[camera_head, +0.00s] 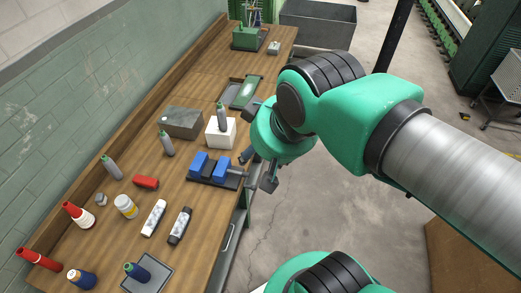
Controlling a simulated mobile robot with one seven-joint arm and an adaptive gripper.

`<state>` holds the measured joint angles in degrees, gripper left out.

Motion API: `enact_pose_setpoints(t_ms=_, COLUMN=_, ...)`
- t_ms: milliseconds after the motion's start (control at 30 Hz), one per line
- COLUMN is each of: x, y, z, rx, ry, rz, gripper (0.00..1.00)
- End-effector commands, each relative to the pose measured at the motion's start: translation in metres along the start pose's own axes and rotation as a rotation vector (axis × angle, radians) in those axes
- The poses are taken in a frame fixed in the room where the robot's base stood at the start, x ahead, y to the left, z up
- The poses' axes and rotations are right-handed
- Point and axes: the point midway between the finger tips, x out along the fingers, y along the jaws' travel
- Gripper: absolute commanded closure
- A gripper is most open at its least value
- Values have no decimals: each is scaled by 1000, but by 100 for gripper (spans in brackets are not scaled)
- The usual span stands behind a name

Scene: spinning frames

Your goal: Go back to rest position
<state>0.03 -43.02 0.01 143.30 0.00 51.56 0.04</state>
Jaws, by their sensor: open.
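My gripper (258,171) is at the end of my green and grey arm, near the front edge of the wooden workbench (205,95). Its dark fingers are apart, and I see nothing between them. It hangs just right of a blue vise (205,168) on a dark base; from this angle I cannot tell the gap between them. Part of the gripper is hidden by my own wrist.
A white block (228,135) with a grey bottle and a grey box (180,123) stand beyond the vise. Several bottles, a red block (146,182) and a tray (160,272) occupy the near bench. Concrete floor (330,195) is open to the right.

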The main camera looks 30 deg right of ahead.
Motion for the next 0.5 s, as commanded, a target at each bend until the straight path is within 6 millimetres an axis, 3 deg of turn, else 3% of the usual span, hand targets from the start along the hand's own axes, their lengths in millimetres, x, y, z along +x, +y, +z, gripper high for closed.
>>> enact_pose_setpoints(t_ms=333, x=1, y=0, z=0, rx=-1, ry=0, rz=0, gripper=50)
enact_pose_setpoints(t_ms=500, x=11, y=0, z=6, rx=-1, ry=0, rz=0, gripper=50)
